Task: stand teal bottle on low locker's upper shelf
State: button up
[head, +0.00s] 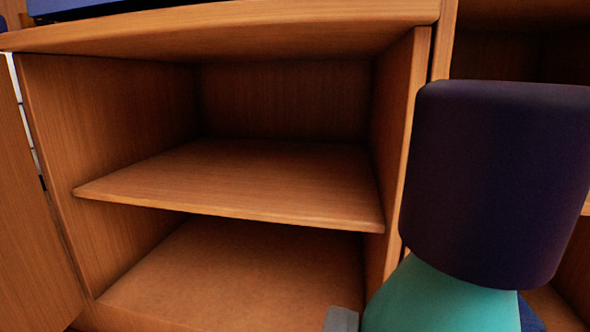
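The teal bottle (440,300) stands large and close at the lower right, with a dark purple-black cap (500,180). Its lower part is cut off by the picture's bottom edge. A grey tip of my gripper (342,320) shows against the bottle's left side; the other finger is not clearly visible. My gripper appears shut on the bottle, upright in front of the locker's right side. The low locker (420,110) is wooden and open in front. Its upper shelf (250,180) is bare, and the floor below (240,275) is bare too.
The locker's top board (230,30) overhangs the upper shelf, with a dark blue object (80,8) on it. A wooden panel, perhaps an open door (30,220), stands at the left. Another wooden compartment (510,55) opens at right, behind the cap.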

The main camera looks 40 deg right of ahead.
aim_at(261, 182)
jog(key=i+l, duration=0.1)
jog(key=i, duration=0.9)
